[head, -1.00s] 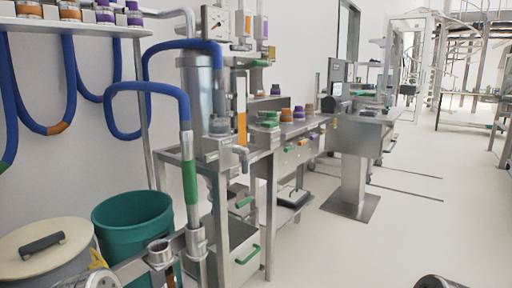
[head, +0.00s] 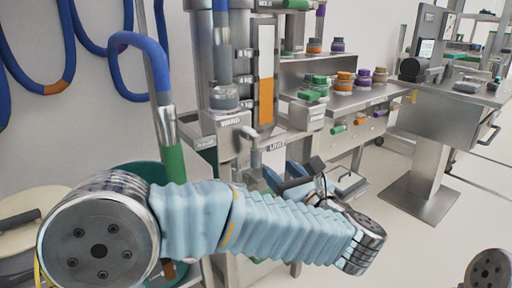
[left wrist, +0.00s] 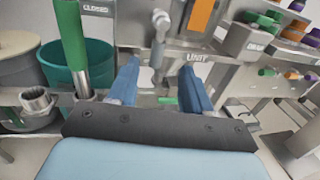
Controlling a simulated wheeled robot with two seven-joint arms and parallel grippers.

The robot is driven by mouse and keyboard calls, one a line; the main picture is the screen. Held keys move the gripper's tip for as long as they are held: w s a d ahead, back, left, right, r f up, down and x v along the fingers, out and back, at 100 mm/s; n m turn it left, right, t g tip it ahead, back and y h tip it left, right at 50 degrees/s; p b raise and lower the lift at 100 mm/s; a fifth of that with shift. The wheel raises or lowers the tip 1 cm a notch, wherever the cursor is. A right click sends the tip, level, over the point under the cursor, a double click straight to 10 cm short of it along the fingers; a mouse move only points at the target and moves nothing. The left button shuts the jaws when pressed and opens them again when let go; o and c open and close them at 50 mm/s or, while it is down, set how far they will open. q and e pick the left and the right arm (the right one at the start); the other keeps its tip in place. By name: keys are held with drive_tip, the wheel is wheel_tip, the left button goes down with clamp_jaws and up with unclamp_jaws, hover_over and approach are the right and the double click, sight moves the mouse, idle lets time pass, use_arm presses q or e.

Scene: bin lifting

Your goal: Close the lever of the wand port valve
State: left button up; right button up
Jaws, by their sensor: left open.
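The wand port valve (head: 250,134) sits on the front of the steel unit, with a grey lever (head: 255,157) hanging down from it. In the left wrist view the lever (left wrist: 157,52) points downward, between a "CLOSED" label on the left and a "UNIT" label on the right. My left gripper (head: 282,177) is open and empty, just in front of and below the valve. In the left wrist view its two blue fingers (left wrist: 160,68) straddle the line of the lever; I cannot tell whether they touch it. My right gripper is out of view.
The blue hose wand with a green sleeve (left wrist: 73,45) stands left of the valve. A green bin (left wrist: 88,70) is behind it. A shelf with coloured caps (head: 345,80) is to the right. Open floor (head: 470,200) lies at the far right.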

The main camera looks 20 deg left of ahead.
sight(258, 150)
use_arm(q)
drive_tip(key=p+x, duration=0.3)
drive_tip(key=x, duration=0.8)
drive_tip(key=shift+w+a, duration=0.7)
drive_tip(key=shift+w, duration=0.1)
drive_tip(key=shift+f, duration=0.1)
clamp_jaws()
